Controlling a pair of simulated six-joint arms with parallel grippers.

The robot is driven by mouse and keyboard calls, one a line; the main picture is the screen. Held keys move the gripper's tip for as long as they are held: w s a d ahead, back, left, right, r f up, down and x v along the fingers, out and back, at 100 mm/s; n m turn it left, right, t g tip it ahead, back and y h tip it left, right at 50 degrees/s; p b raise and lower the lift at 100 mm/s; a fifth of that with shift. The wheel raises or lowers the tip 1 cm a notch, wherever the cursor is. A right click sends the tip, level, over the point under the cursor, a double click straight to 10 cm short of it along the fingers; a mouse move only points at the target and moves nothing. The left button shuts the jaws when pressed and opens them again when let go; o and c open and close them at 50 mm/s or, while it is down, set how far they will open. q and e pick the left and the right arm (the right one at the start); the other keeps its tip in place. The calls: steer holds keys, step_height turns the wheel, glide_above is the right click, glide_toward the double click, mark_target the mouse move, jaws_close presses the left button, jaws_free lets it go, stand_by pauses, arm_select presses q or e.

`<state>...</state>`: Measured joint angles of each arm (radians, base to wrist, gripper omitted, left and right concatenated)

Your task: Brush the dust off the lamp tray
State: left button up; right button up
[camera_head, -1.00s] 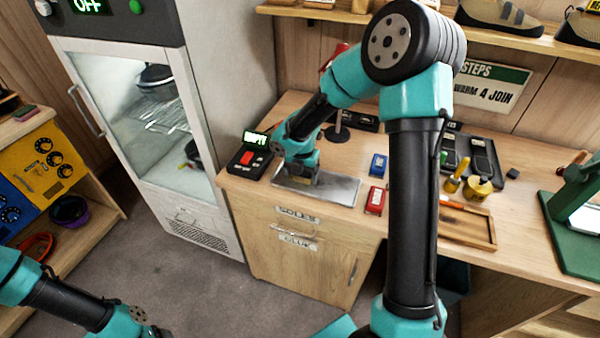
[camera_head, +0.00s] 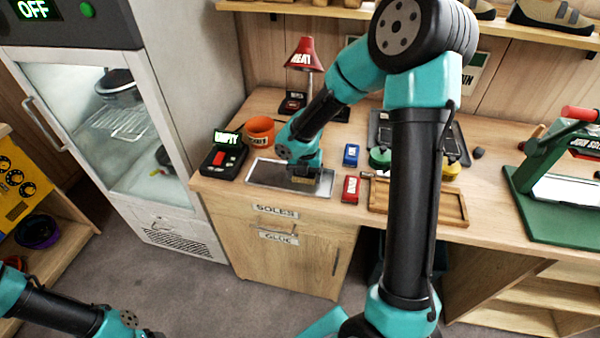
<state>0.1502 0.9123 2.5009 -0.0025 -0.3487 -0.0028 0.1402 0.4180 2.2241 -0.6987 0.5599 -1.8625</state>
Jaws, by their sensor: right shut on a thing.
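The lamp tray (camera_head: 262,172) is a flat grey metal tray in a thin frame at the front left of the wooden bench. The red heat lamp (camera_head: 304,55) stands behind it. My right gripper (camera_head: 304,178) is low over the right part of the tray. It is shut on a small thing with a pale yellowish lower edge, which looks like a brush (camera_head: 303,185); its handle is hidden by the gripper. Dust on the tray is too fine to make out. My left arm is at the bottom left; its fingers are outside the picture.
A green press (camera_head: 560,180) is at far right.

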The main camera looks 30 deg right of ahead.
steer(key=shift+s+d+r, duration=0.1)
steer(key=shift+d+r, duration=0.05)
steer(key=shift+r, duration=4)
